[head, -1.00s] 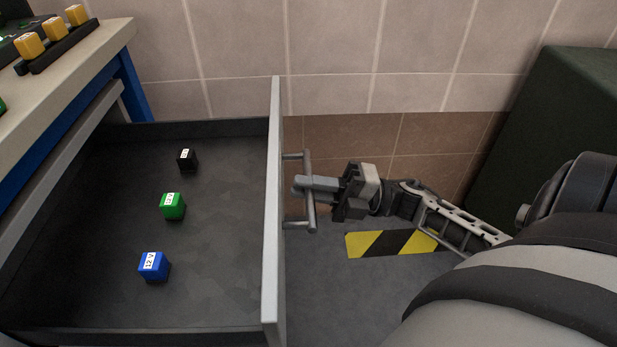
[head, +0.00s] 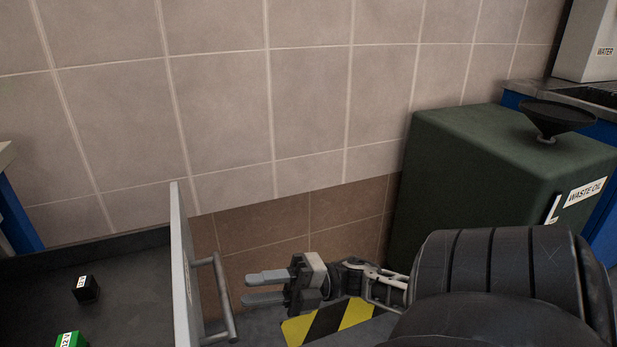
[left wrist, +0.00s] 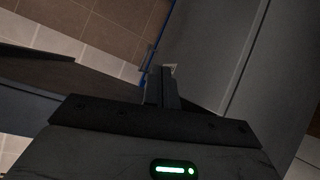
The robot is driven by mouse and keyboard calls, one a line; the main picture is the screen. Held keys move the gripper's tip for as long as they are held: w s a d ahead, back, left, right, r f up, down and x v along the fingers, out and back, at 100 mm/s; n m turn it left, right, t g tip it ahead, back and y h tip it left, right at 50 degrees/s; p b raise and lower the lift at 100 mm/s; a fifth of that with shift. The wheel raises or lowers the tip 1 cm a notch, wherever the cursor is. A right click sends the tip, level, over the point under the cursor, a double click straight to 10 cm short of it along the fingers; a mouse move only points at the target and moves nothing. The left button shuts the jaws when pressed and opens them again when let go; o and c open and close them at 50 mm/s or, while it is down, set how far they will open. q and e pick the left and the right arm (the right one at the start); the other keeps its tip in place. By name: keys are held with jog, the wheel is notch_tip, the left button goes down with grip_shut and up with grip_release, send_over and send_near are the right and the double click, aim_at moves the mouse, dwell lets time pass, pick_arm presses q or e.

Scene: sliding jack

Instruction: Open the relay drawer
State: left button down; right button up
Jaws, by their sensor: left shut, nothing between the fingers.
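The relay drawer (head: 130,240) stands pulled out at the left of the head view, its grey front panel (head: 184,270) facing right. Its bar handle (head: 223,295) sticks out from that panel. A black relay (head: 86,290) and part of a green relay (head: 72,340) lie inside the drawer. My right gripper (head: 250,287) is open and empty, just right of the handle and apart from it. My left gripper (left wrist: 160,88) shows in the left wrist view, shut with nothing in it. It is not in the head view.
A dark green waste oil tank (head: 470,165) with a black funnel (head: 556,117) stands at the right against the tiled wall. A yellow and black striped floor marking (head: 335,320) lies below my right gripper. The floor around it looks clear.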

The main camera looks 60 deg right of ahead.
pick_arm(q)
jog(key=shift+s+d, duration=0.15)
jog(key=shift+s, duration=0.05)
pick_arm(e)
jog(key=v, duration=1)
pick_arm(q)
jog(key=shift+w+r, duration=0.1)
jog(key=shift+r, duration=0.05)
